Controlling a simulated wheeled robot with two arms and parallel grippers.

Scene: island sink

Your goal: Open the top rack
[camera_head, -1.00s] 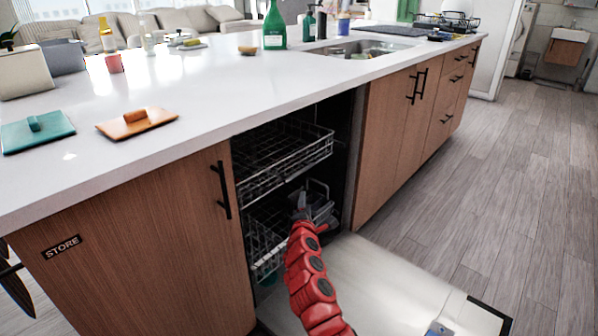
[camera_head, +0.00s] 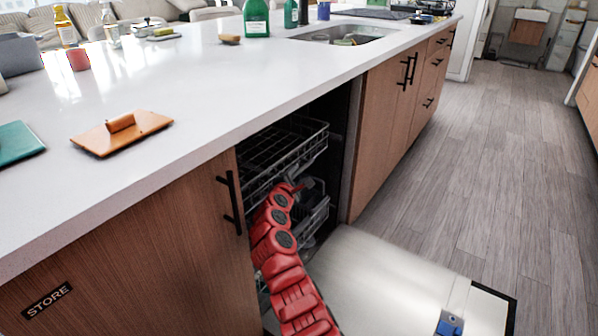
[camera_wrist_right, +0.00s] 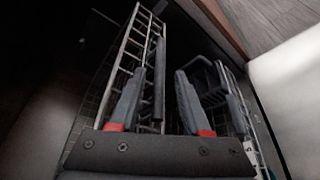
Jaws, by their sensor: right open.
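The top rack (camera_head: 285,143) is a wire rack inside the dishwasher under the counter, and it sits within the opening. My right gripper (camera_head: 308,184) is inside the opening, just below the top rack's front, at the end of my red arm. In the right wrist view, the two dark fingers of the right gripper (camera_wrist_right: 157,98) are spread apart with nothing held between them. A wire rack (camera_wrist_right: 138,55) runs behind the left finger there; I cannot tell whether they touch. The lower rack (camera_head: 318,218) is partly hidden by my arm. My left gripper is out of view.
The dishwasher door (camera_head: 385,285) is folded down low in front of the opening. The counter edge overhangs the racks. An orange lidded piece (camera_head: 122,133) lies on the white counter (camera_head: 190,90). The floor (camera_head: 500,150) at right is clear.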

